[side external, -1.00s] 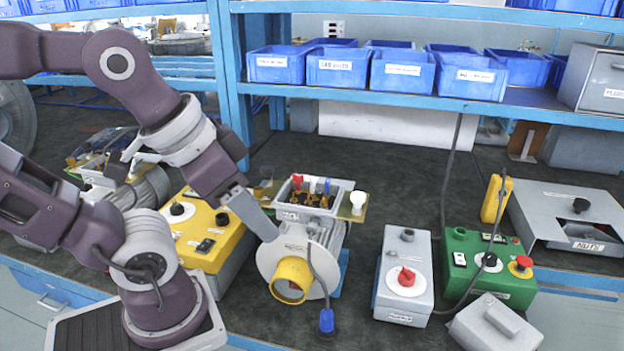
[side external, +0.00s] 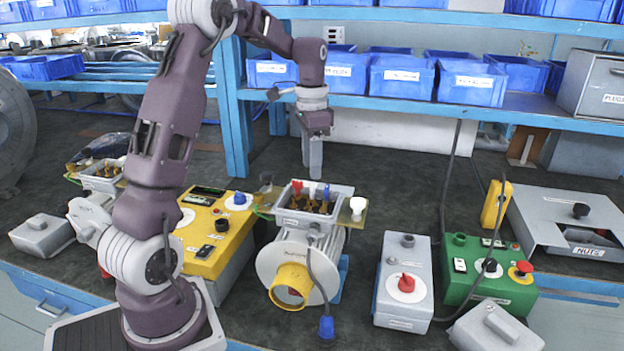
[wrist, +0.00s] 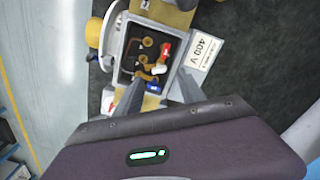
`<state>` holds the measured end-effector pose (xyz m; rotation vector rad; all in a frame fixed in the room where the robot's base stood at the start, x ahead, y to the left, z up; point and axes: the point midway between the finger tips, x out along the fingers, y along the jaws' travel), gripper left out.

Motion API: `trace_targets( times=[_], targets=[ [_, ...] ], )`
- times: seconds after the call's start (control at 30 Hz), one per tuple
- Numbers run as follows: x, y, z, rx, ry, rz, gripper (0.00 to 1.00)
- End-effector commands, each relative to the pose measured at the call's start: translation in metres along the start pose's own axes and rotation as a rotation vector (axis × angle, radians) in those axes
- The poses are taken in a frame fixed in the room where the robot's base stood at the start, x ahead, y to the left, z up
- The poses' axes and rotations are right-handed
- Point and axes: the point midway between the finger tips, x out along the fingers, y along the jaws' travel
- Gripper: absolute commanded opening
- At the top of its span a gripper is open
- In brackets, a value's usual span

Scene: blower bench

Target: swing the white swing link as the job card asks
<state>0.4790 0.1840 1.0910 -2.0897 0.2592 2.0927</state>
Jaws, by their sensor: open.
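The open terminal box (side external: 342,191) sits on top of the blower motor (side external: 318,262). It holds brass posts and a row of red, white and blue links. In the wrist view the white swing link (wrist: 158,69) lies between the red link (wrist: 166,48) and the blue link (wrist: 153,88). A white card (wrist: 203,50) reading "400 V" is beside the box. My gripper (side external: 315,172) points down above the box in the side view. In the wrist view its open fingers (wrist: 160,76) straddle the area of the white and blue links, holding nothing.
A yellow control box (side external: 213,240) stands left of the motor. A grey box with a red knob (side external: 404,283) and a green control box (side external: 484,270) stand to the right. Blue bins (side external: 402,80) fill the shelf behind my gripper. A cable with a blue plug (side external: 326,327) hangs in front of the motor.

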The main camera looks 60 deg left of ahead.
Motion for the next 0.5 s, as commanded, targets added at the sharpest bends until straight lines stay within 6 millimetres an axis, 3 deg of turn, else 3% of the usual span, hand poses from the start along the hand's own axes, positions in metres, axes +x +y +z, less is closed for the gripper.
trace_targets(
  times=[0.2, 0.5],
  targets=[
    [0.038, 0.001, 0.000, 0.000, -0.001, 0.002, 0.46],
    [0.047, 0.001, 0.000, -0.001, 0.002, -0.001, 0.46]
  ],
)
